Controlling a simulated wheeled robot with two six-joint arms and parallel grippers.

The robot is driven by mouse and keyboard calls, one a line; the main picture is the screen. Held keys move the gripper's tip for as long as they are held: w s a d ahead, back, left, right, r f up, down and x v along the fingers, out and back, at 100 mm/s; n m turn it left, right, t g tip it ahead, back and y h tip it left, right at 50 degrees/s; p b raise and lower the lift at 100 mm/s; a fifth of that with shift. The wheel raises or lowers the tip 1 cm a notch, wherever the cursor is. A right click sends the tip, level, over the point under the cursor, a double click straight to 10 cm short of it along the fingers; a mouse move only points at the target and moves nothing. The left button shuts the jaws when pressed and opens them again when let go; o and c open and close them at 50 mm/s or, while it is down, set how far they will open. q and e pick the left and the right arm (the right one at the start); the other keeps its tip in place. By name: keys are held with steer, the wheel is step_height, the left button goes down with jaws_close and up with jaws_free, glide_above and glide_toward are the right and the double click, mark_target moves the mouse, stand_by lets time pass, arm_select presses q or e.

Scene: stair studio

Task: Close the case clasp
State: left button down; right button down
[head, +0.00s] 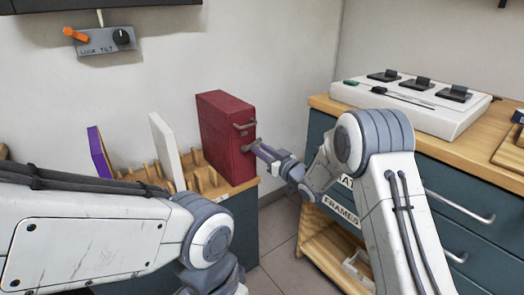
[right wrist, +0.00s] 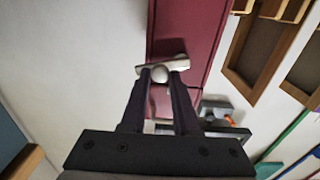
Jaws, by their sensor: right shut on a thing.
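The dark red case (head: 224,135) stands upright on the wooden rack top in the head view. A metal clasp part (head: 244,126) shows on its narrow front face, with a second metal piece just below it at the fingertips. My right gripper (head: 257,147) reaches this face from the right. In the right wrist view, my right gripper (right wrist: 160,78) is shut on the rounded metal clasp piece (right wrist: 161,71), against the red case (right wrist: 190,28). The fingers hide part of the clasp. My left arm enters at lower left, but its gripper is out of the frame.
A white panel (head: 167,150) and a purple panel (head: 98,152) stand in the slotted wooden rack (head: 207,182) left of the case. A wood-topped drawer cabinet (head: 468,148) with a white console (head: 411,103) stands at right. A floor gap (head: 283,238) separates the units.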

steer(key=n+b, duration=0.1)
steer(key=n, duration=0.1)
steer(key=n+b, duration=0.1)
steer(key=shift+s+a+r+n, duration=0.15)
steer(key=shift+r+n, duration=0.15)
steer(key=shift+n, duration=0.1)
steer(key=shift+s+a+r+n+b, duration=0.25)
steer(key=shift+a+n+b, duration=0.1)
steer(key=shift+n+b, duration=1.35)
steer(key=shift+s+a+r+n+b, duration=0.25)
steer(key=shift+a+n+b, duration=0.15)
steer(key=shift+n+b, duration=1.3)
steer(key=shift+s+a+r+n+b, duration=0.3)
steer(key=shift+n+b, duration=1)
steer(key=shift+n, duration=0.8)
steer(key=shift+f, duration=0.1)
steer(key=c, duration=0.7)
jaws_free()
